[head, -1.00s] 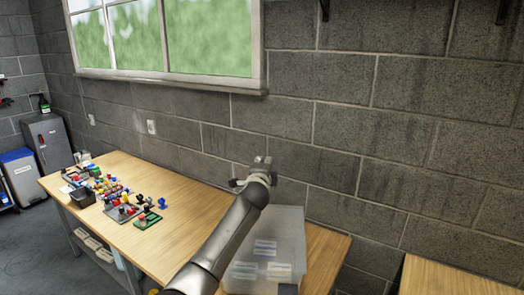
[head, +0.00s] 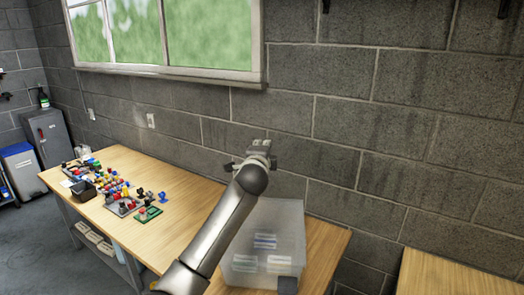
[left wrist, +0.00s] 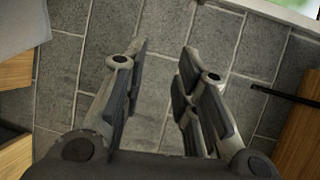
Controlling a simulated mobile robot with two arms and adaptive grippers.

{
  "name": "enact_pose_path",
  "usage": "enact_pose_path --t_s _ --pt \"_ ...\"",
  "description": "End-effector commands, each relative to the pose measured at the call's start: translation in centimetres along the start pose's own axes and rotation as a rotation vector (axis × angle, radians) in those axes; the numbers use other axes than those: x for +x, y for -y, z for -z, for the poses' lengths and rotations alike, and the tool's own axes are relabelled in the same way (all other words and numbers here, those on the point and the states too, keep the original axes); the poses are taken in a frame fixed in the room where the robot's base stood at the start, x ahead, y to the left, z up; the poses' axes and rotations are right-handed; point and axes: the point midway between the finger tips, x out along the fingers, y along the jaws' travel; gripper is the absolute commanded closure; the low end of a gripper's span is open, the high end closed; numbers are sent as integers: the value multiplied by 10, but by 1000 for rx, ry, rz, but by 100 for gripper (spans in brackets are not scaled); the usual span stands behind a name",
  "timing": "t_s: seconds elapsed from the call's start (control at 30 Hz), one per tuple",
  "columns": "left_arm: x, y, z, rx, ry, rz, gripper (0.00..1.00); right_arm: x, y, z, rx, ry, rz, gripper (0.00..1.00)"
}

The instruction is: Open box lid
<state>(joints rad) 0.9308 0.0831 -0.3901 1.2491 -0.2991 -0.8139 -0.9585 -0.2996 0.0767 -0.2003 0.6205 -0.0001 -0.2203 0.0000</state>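A translucent grey box (head: 285,230) stands at the right end of the wooden table, with pale labelled items showing at its front. Its top looks covered, but I cannot make out the lid's edge clearly. My left gripper (head: 262,146) is raised in front of the block wall, above and behind the box in the head view. My left arm hides the box's left side. In the left wrist view my left gripper (left wrist: 164,60) is open, with nothing between its fingers. My right gripper is not in view.
Colourful small parts (head: 110,187) and a black bin (head: 84,190) lie on the table's (head: 190,190) left half. The block wall (head: 340,130) and window are behind. Another wooden surface (head: 450,275) is at the lower right. The table's middle is mostly clear.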

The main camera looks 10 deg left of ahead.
Motion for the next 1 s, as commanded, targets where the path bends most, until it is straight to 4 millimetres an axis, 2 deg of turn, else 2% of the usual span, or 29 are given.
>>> enact_pose_path --t_s 0.73,0.87,1.0 --pt "-7 4 0 1 0 0 72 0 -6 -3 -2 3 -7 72" --pt "-16 4 0 1 0 1 72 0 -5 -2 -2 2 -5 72" --pt "-33 4 0 1 -1 1 72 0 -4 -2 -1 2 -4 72"
